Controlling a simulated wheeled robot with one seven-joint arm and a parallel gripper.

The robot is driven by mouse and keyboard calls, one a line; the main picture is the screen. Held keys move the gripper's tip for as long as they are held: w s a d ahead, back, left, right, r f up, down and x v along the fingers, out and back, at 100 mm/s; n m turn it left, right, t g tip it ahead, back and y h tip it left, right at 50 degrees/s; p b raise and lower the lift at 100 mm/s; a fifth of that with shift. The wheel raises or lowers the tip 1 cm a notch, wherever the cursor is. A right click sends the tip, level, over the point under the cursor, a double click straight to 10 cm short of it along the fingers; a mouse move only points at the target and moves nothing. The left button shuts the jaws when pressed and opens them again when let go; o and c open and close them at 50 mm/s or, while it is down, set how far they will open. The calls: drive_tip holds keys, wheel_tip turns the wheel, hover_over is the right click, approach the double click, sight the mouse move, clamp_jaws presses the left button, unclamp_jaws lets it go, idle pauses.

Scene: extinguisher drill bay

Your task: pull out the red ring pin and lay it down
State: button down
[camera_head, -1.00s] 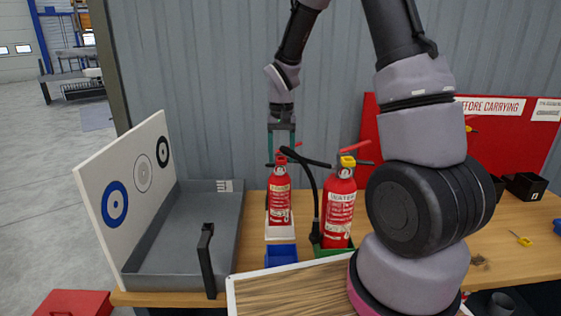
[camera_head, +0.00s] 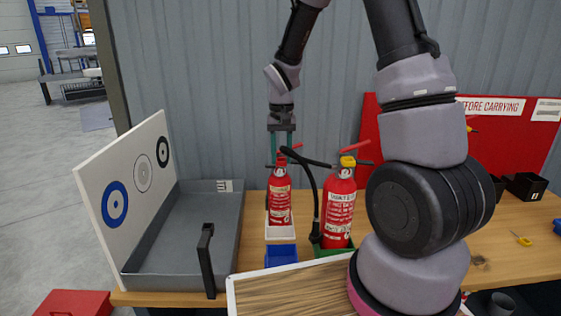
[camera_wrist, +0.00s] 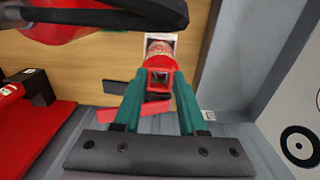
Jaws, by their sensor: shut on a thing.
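The small red extinguisher (camera_head: 280,203) stands upright at the middle of the bench in a white-fronted holder (camera_head: 280,233). My gripper (camera_head: 281,163) comes straight down over its head, with green fingers on both sides. In the wrist view, my gripper (camera_wrist: 158,85) is closed around a small red squarish part with a dark opening, which looks like the red ring pin (camera_wrist: 158,77). It is still at the extinguisher's head. The fingers and the red levers (camera_wrist: 150,108) partly hide it, so how far it sits in the head cannot be told.
A larger red extinguisher (camera_head: 340,210) with a yellow part and black hose stands close on the right. A grey tray (camera_head: 228,215) lies on the left beside a white target board (camera_head: 120,190). A blue bin (camera_head: 281,256) and wood-grain board (camera_head: 290,290) are in front.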

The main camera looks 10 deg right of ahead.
sight(282, 161)
drive_tip(key=shift+s+a+f, duration=0.1)
drive_tip(key=shift+s+a, duration=0.1)
drive_tip(key=shift+s, duration=0.8)
drive_tip(key=shift+s+a, duration=0.2)
drive_tip(key=shift+s, duration=0.8)
drive_tip(key=shift+s+a, duration=0.15)
drive_tip(key=shift+s, duration=0.6)
drive_tip(key=shift+s+a, duration=0.15)
drive_tip(key=shift+s, duration=0.55)
drive_tip(key=shift+f, duration=0.1)
